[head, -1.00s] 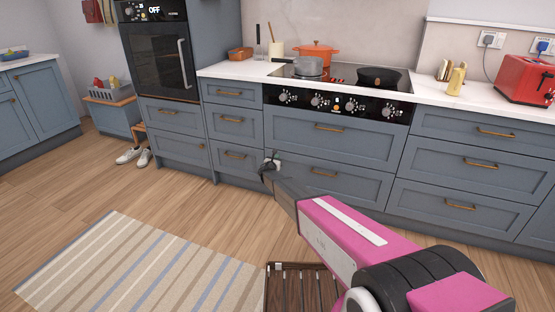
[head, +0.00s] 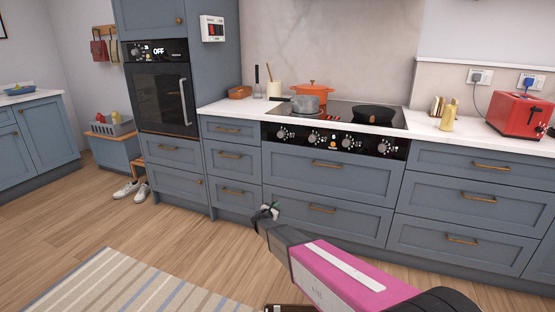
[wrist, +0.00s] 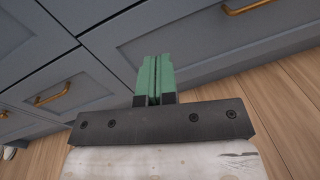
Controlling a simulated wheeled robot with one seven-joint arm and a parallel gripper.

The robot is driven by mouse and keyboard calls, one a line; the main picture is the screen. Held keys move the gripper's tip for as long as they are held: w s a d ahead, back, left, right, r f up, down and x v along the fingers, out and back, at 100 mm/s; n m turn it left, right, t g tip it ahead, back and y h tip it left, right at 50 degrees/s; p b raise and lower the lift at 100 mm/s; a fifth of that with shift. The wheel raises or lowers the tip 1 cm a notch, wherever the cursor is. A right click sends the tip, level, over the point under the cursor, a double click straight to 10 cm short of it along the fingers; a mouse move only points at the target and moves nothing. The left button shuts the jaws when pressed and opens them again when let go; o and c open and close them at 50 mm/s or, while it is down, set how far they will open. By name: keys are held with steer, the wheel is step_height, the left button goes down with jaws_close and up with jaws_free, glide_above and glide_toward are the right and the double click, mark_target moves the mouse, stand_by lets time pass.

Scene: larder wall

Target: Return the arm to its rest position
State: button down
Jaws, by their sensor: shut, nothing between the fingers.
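My arm reaches forward from the lower right in the head view, with its pink and white link low over the floor. My gripper (head: 268,212) is at its far end, in front of the lower blue-grey drawers (head: 322,208). In the wrist view my gripper (wrist: 155,62) shows two green fingers pressed together, shut with nothing between them. The drawer fronts (wrist: 200,45) lie beyond the fingertips, and the gap to them is hard to judge.
The counter holds a grey pot (head: 305,104), an orange pot (head: 313,88), a black pan (head: 374,114) and a red toaster (head: 520,114). An oven (head: 158,95) stands left. A striped rug (head: 125,285) lies on the open wooden floor. White shoes (head: 127,189) sit at left.

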steer(key=s+d+r+m+g, duration=0.3)
steer(key=s+d+m+g, duration=0.2)
steer(key=s+d+m, duration=0.4)
steer(key=s+d+r+m+g, duration=0.3)
steer(key=s+d+m+g, duration=0.3)
steer(key=s+d, duration=0.6)
steer(key=s+r+m+g+y, duration=0.2)
steer(key=s+m, duration=0.4)
steer(key=s, duration=0.5)
steer(key=s+d+r+m+g+y, duration=0.1)
steer(key=s+r+m+y, duration=0.3)
steer(key=s, duration=0.7)
steer(key=m+g+y, duration=0.1)
steer(key=m+y, duration=0.1)
steer(key=m, duration=0.1)
steer(key=shift+s, duration=0.35)
